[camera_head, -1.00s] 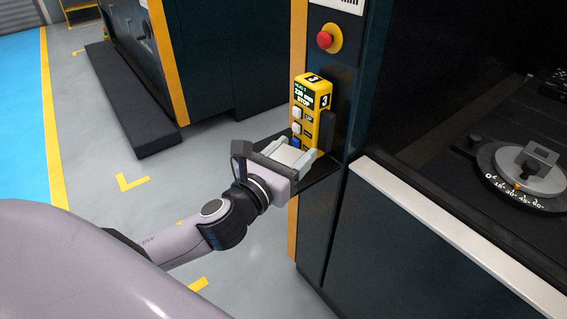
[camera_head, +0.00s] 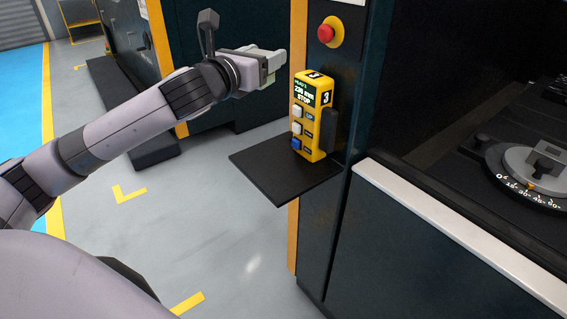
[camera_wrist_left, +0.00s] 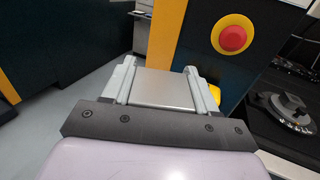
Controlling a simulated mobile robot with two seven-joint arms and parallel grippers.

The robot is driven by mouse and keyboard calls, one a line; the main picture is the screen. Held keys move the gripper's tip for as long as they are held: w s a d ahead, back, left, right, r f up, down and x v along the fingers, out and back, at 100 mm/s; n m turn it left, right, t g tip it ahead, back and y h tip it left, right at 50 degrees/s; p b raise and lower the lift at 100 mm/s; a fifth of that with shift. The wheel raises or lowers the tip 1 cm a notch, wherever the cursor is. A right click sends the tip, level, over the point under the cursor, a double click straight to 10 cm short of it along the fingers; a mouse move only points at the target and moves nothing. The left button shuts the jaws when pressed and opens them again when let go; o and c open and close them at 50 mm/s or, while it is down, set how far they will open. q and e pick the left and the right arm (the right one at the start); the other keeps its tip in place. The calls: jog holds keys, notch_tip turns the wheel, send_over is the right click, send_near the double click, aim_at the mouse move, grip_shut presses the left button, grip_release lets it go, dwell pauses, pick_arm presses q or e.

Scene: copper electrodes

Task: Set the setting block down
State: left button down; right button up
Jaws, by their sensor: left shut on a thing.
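The setting block (camera_wrist_left: 163,88) is a flat-faced, silver-grey metal block. In the left wrist view it sits between the two fingers of my left gripper (camera_wrist_left: 160,78), which is shut on it. In the head view my left gripper (camera_head: 272,62) is raised in front of the dark machine, above and left of the yellow pendant; its fingers mostly hide the block there. The black shelf (camera_head: 265,178) below is clear of the gripper. My right gripper is not in view.
A yellow pendant (camera_head: 314,118) with a screen and buttons stands at the shelf's back right. A red emergency button (camera_head: 325,33) is on the post above. A round dial table (camera_head: 530,175) is at the right. The shelf's front left is bare.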

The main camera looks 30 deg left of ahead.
pick_arm(q)
jog(key=shift+a+r, duration=0.2)
jog(key=shift+r, duration=0.2)
notch_tip(320, 180, down, 16)
jog(key=b, duration=0.4)
jog(key=shift+r+b, duration=0.15)
jog(key=shift+b, duration=0.15)
notch_tip(320, 180, down, 4)
jog(key=shift+f+b, duration=0.15)
jog(key=shift+b, duration=0.5)
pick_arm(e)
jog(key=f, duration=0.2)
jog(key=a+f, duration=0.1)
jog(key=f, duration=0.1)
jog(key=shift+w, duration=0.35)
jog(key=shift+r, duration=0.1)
pick_arm(q)
jog(key=shift+c, duration=1.6)
grip_release()
jog(key=shift+f, duration=0.3)
jog(key=shift+s+r, duration=0.1)
jog(key=shift+r, duration=0.05)
